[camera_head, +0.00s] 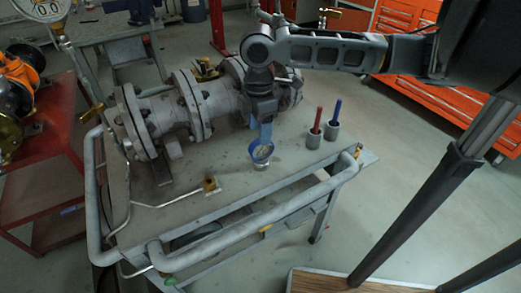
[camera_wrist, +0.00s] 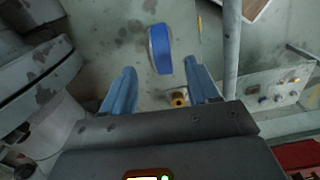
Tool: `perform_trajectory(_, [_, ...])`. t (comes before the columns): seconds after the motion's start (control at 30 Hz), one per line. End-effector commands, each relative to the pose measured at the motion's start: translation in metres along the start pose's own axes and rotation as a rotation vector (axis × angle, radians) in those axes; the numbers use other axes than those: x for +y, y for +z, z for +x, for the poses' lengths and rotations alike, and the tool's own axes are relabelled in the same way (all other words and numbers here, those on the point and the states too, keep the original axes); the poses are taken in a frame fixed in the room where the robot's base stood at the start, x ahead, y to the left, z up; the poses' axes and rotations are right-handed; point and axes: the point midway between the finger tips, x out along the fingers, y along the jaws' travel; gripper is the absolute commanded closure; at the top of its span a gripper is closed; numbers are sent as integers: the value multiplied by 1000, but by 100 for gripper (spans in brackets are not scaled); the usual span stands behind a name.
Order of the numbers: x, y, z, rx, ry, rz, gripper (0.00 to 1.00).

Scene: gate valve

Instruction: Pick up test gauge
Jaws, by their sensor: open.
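The test gauge (camera_head: 261,151) has a blue rim and a pale dial face. It stands near the middle of the grey bench top (camera_head: 285,163), in front of the flanged valve body. In the wrist view the gauge (camera_wrist: 160,49) shows as a narrow blue band, beyond the fingertips and roughly in line with the gap between them. My gripper (camera_wrist: 160,80) has two blue fingers spread apart with nothing between them. In the head view my gripper (camera_head: 261,130) points down just above and behind the gauge; whether they touch cannot be told.
The grey flanged valve (camera_head: 205,105) lies close on the left. Red-handled (camera_head: 317,122) and blue-handled (camera_head: 333,120) tools stand in grey cups on the right. A brass fitting (camera_head: 209,183) sits on a thin pipe, and a thick grey pipe (camera_head: 250,222) runs along the front edge.

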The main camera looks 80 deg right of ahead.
Motion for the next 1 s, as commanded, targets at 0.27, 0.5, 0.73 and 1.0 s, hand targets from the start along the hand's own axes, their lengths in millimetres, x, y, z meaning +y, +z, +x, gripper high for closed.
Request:
perform_trajectory(0.27, [-1, 1, 28, 3, -1, 1, 40])
perform_trajectory(0.5, [-2, 4, 62, 4, 0, 1, 40])
perform_trajectory(0.73, [-1, 4, 70, 4, 4, -1, 40])
perform_trajectory(1.0, [-1, 3, 69, 4, 4, -1, 56])
